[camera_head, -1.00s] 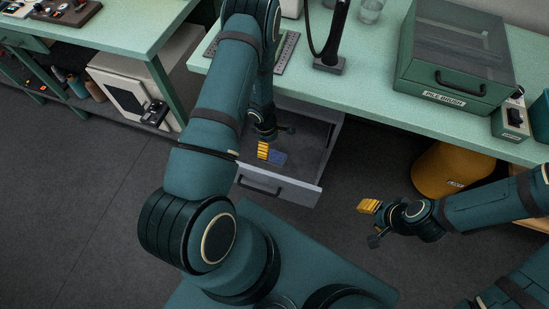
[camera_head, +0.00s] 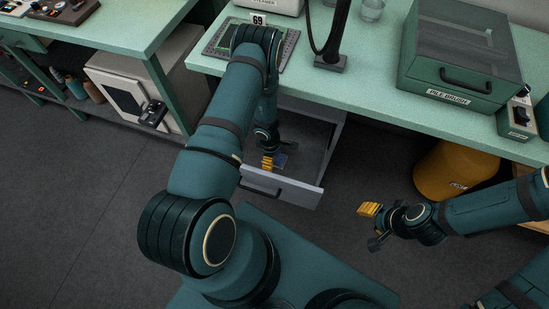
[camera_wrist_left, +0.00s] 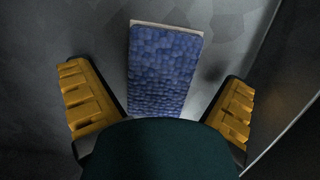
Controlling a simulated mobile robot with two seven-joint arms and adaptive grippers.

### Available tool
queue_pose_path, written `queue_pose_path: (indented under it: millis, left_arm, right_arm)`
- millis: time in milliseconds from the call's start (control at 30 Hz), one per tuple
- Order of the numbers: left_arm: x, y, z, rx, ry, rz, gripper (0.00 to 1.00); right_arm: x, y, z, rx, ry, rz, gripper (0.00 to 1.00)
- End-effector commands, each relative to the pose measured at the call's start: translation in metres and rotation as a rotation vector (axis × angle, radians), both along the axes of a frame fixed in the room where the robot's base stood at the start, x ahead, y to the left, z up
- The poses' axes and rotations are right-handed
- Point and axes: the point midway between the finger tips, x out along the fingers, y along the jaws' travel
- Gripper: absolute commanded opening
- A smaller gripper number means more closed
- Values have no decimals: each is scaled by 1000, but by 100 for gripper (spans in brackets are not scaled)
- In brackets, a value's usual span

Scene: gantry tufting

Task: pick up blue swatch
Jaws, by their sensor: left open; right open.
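The blue swatch (camera_wrist_left: 163,68) lies flat on the floor of the open drawer (camera_head: 300,167). It is a rectangle with a bumpy blue face and a pale edge at its far end. In the head view the swatch (camera_head: 281,160) is mostly hidden by my left gripper. My left gripper (camera_head: 268,162) is inside the drawer, open and pointing down. In the left wrist view its yellow fingers (camera_wrist_left: 160,105) stand on either side of the swatch, apart from it. The near end of the swatch is hidden by the gripper body. My right gripper (camera_head: 370,227) is open and empty, out over the floor.
The drawer front with its handle (camera_head: 262,188) stands out below the green worktop (camera_head: 380,85). On the worktop are a green pile brush box (camera_head: 460,65) and a black post (camera_head: 333,40). An orange bin (camera_head: 452,172) stands below at right.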

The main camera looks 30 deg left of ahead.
Motion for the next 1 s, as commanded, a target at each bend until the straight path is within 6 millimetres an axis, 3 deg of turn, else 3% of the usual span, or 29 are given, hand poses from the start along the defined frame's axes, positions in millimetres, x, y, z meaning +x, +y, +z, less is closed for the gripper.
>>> queue_pose_path:
  millis: [67,200,233,667,1000]
  left_arm:
    - [0,0,0,0,0,0,96]
    - [0,0,1,0,0,0,47]
    - [0,0,1,0,0,0,39]
    - [0,0,2,0,-1,0,39]
    - [-1,8,35,0,-1,-2,39]
  right_arm:
    - [0,0,0,0,0,0,47]
    - [0,0,0,0,0,0,47]
    - [0,0,0,0,0,0,47]
    - [0,0,1,0,0,0,47]
    - [-3,0,24,1,7,1,47]
